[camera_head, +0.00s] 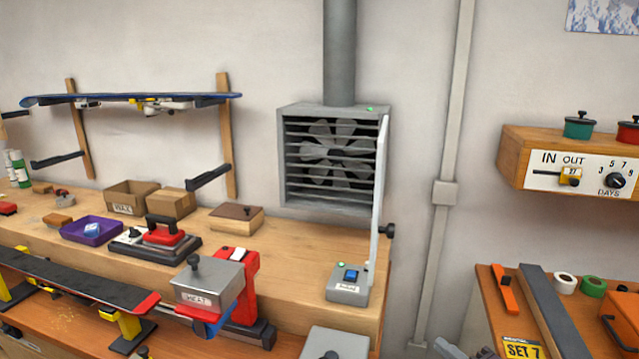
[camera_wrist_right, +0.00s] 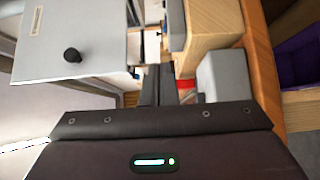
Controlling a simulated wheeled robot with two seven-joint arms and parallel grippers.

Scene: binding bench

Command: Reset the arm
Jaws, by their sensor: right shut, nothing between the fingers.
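My right gripper (camera_head: 466,350) shows only in part at the bottom edge of the head view, to the right of the grey box by the bench. In the right wrist view its two dark fingers (camera_wrist_right: 157,85) are together with nothing between them. The fingers point at the gap between a grey panel with a black knob (camera_wrist_right: 70,55) and wooden bench parts (camera_wrist_right: 212,22). My left gripper is not in view.
The workbench (camera_head: 290,245) holds a waxing iron (camera_head: 165,235), a purple tray (camera_head: 90,230) and a grey HEAT box (camera_head: 208,285). A fan housing (camera_head: 330,155) has its door open. An orange side table (camera_head: 490,285) stands at right.

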